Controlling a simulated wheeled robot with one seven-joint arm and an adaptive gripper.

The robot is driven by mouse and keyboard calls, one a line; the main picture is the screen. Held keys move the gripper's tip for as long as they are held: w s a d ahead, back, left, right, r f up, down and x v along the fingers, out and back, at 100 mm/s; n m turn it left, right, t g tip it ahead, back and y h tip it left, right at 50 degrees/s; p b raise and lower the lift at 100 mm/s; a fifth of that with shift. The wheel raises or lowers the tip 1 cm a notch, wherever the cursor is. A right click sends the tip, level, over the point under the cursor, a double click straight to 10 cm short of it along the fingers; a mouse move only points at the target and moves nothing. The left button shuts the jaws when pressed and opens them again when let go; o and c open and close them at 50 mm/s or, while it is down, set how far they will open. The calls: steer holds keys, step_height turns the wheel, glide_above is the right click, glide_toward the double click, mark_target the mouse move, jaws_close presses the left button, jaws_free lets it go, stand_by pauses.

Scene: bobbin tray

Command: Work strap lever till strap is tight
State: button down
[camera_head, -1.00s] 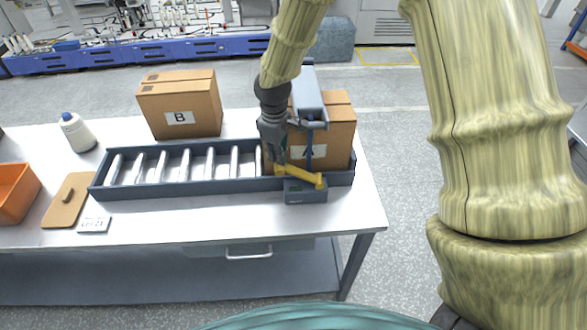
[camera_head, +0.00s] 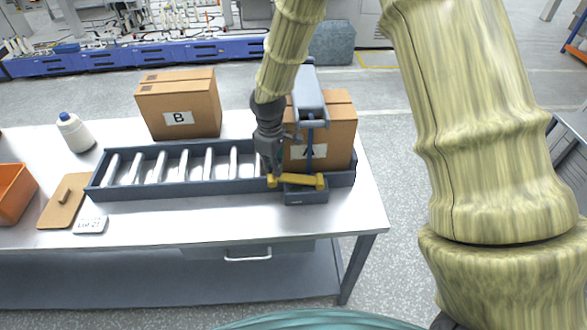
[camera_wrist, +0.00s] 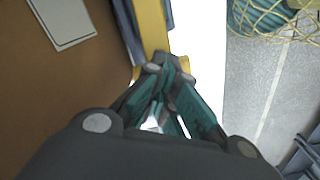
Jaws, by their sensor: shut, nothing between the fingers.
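The yellow strap lever (camera_head: 297,181) sits on a dark grey ratchet block (camera_head: 306,193) at the front of the tray. It lies about level, its left end at my gripper. A dark blue strap (camera_head: 310,145) runs down the front of box A (camera_head: 338,135), under a grey overhead piece (camera_head: 309,92). My gripper (camera_head: 272,177) is shut with nothing held, and its fingertips are at the lever's left end. In the wrist view the shut fingers (camera_wrist: 165,75) are right at the yellow lever (camera_wrist: 152,25); whether they touch cannot be told. The strap's tightness cannot be judged.
Box A stands at the right end of the roller tray (camera_head: 180,190). Box B (camera_head: 190,105) stands behind the tray. A white bottle (camera_head: 75,132), clipboard (camera_head: 63,200), small label display (camera_head: 91,225) and orange bin (camera_head: 14,192) are at left. The table front (camera_head: 220,225) is clear.

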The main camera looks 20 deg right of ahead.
step_height(320, 180, up, 7)
steer(key=d+p, duration=0.1)
steer(key=p, duration=0.4)
steer(key=shift+s+d+f, duration=0.15)
steer(key=shift+s+d, duration=0.1)
steer(key=shift+d, duration=0.15)
steer(key=shift+f, duration=0.1)
steer(key=shift+w+a+f+b, duration=0.1)
steer(key=shift+a+f+b, duration=0.3)
steer(key=shift+f, duration=0.65)
steer(key=shift+w+a+f+b, duration=0.15)
steer(key=shift+f+b, duration=0.5)
steer(key=shift+f, duration=0.45)
steer(key=shift+a+f+b, duration=0.3)
steer(key=shift+f+b, duration=0.2)
steer(key=shift+f, duration=0.55)
step_height(320, 180, up, 7)
steer(key=d+p, duration=0.1)
steer(key=p, duration=0.3)
steer(key=shift+s+d+f+p, duration=0.2)
steer(key=shift+s+d+p, duration=0.05)
steer(key=shift+d+p, duration=0.15)
